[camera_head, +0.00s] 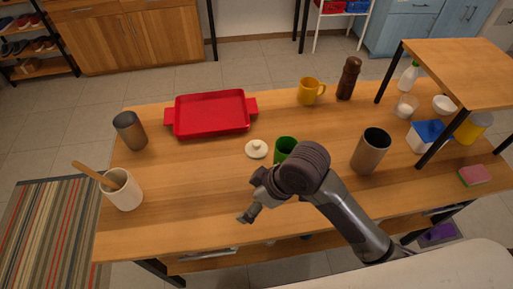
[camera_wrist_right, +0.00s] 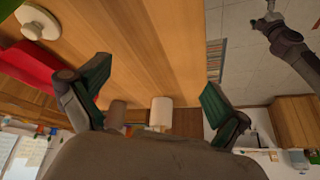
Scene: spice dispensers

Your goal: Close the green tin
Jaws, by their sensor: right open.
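The green tin (camera_head: 285,145) stands upright on the wooden table, its rim showing and no lid on it; its lower part is hidden behind my right arm. A round cream lid with a knob (camera_head: 256,149) lies on the table just left of the tin, apart from it. The lid also shows in the wrist view (camera_wrist_right: 40,24) at the top left. My right gripper (camera_head: 252,198) is open and empty, nearer the front edge than the lid. Its two fingers (camera_wrist_right: 155,88) are spread wide in the wrist view. My left gripper (camera_wrist_right: 270,17) appears far off at the top right there, jaws unclear.
A red tray (camera_head: 211,113) lies behind the lid. A grey cup (camera_head: 370,152) stands right of the tin, with a yellow mug (camera_head: 311,91) and a pepper mill (camera_head: 348,79) behind. A utensil crock (camera_head: 122,190) and dark canister (camera_head: 130,131) stand left. The front-left tabletop is clear.

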